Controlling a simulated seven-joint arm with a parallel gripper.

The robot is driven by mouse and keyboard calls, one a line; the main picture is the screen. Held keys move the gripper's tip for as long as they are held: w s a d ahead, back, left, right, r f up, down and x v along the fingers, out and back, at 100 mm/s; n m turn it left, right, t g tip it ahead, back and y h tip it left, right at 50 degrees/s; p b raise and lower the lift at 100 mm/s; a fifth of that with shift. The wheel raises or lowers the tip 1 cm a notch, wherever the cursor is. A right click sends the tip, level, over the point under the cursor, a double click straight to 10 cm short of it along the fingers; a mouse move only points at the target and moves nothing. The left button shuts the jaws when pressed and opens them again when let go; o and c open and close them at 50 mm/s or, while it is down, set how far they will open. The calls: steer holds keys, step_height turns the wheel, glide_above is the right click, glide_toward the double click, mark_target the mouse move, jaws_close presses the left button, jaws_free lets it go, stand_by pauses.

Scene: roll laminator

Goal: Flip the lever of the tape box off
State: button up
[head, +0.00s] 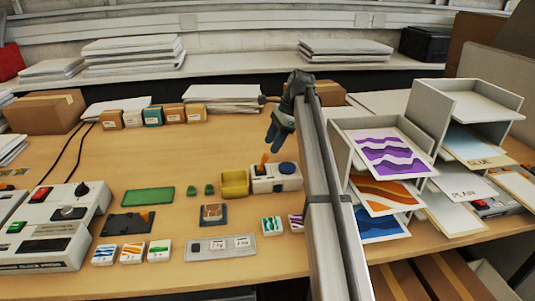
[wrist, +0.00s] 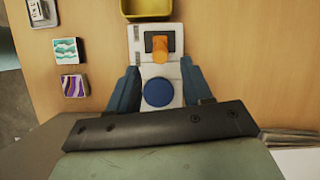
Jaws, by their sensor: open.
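The tape box (head: 275,179) is a small white box on the table, left of my arm. It carries an orange lever (head: 263,161) and a round blue knob (head: 287,168). In the wrist view the box (wrist: 148,72) lies below my gripper, with the lever (wrist: 160,48) toward the top and the blue knob (wrist: 158,92) nearer to me. My gripper (head: 275,137) is above the box in the head view. In the wrist view its blue fingers (wrist: 158,88) are spread on either side of the knob end, empty. Whether they touch the box cannot be told.
A yellow bin (head: 235,184) stands directly left of the tape box. Small patterned tiles (head: 271,226) lie in front. Stacked trays with printed sheets (head: 450,110) stand at the right. A laminator-like machine (head: 55,220) is at the left. The table behind the bin is clear.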

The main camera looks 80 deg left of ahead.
mark_target(267, 155)
steer(key=shift+x, duration=2.6)
steer(key=shift+c, duration=0.4)
jaws_close()
